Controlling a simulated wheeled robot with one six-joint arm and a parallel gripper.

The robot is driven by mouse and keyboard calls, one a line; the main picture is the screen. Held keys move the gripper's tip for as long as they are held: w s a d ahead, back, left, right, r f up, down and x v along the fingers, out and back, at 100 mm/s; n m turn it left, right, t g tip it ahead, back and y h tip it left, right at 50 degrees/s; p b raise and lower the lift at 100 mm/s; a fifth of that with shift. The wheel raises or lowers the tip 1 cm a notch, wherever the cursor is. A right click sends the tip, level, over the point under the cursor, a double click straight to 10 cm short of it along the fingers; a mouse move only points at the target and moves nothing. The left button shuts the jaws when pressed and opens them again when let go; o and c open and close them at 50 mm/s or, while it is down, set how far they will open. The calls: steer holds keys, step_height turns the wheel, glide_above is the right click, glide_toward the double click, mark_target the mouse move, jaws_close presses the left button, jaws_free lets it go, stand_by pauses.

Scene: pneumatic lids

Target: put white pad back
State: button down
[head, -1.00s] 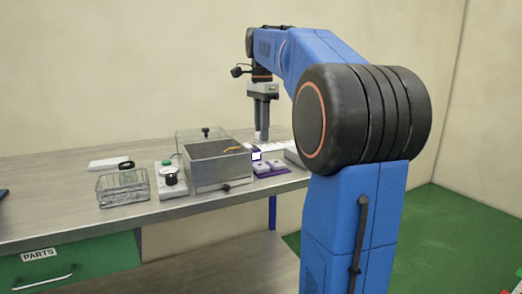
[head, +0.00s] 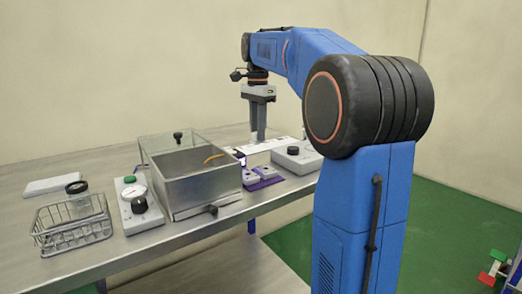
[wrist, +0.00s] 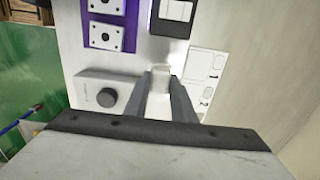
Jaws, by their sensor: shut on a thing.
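My gripper (wrist: 158,88) is shut on a small white pad (wrist: 160,80), which shows between its two grey fingers in the wrist view. In the head view my gripper (head: 258,138) points down over the back right part of the bench, behind the metal box. The held pad is hard to make out there. Below the fingers lies a white board with outlined shapes (wrist: 207,62), just right of the fingertips in the wrist view. A dark tray (wrist: 158,26) with white pieces lies beyond the fingertips. I cannot tell whether the pad touches anything.
A purple tray (wrist: 130,40) with white holed plates lies at the upper left. A grey box with a black knob (wrist: 108,90) stands left of the fingers. An open metal box (head: 200,190), a wire basket (head: 72,228) and a gauge unit (head: 140,212) stand further left.

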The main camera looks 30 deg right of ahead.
steer(key=shift+f, duration=3)
steer(key=c, duration=1.5)
jaws_free()
steer(key=shift+f, duration=0.1)
step_height(320, 180, up, 12)
steer(key=shift+r, duration=0.15)
